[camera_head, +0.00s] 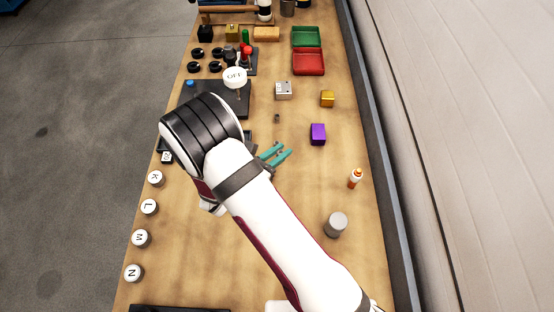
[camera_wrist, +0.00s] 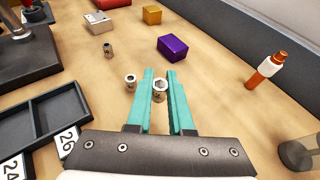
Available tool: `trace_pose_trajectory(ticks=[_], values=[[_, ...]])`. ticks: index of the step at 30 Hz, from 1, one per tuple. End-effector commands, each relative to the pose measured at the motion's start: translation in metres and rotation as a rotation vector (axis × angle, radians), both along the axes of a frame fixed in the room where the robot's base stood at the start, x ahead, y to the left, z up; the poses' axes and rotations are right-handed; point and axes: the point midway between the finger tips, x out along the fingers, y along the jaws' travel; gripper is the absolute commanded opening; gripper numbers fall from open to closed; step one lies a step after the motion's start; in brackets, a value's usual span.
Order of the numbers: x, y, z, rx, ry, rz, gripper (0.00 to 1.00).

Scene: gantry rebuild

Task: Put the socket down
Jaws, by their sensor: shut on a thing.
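My gripper (camera_wrist: 160,76) has two teal fingers and is shut on a small silver socket (camera_wrist: 160,90) that sits between them. The fingers point down at the bare wooden bench; I cannot tell whether the socket touches it. A second silver socket (camera_wrist: 130,81) stands just left of the fingers, apart from them. A third small metal piece, like a socket (camera_wrist: 108,49), stands farther off to the left. In the head view my gripper (camera_head: 279,155) shows teal beside my arm, and the held socket is not clear there.
A dark compartment tray (camera_wrist: 66,98) with labels 24 and 26 lies at left. A grey cylinder (camera_head: 336,224) is at right.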

Motion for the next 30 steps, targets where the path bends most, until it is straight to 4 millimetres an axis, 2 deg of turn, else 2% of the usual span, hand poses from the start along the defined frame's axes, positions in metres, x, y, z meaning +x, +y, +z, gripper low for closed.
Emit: trace_pose_trajectory(ticks=[3, 6, 9, 19, 20, 24, 30], values=[[0.002, 0.008, -0.013, -0.001, 0.002, 0.000, 0.00], [0.002, 0.009, -0.034, -0.002, 0.003, -0.001, 0.00], [0.002, 0.008, -0.046, -0.001, 0.002, -0.001, 0.00], [0.003, 0.008, -0.049, 0.000, 0.000, -0.001, 0.00], [0.003, 0.008, -0.049, 0.000, 0.000, -0.001, 0.23], [0.003, 0.008, -0.048, 0.000, 0.000, -0.001, 0.48], [0.003, 0.008, -0.048, 0.000, 0.000, -0.001, 0.49]])
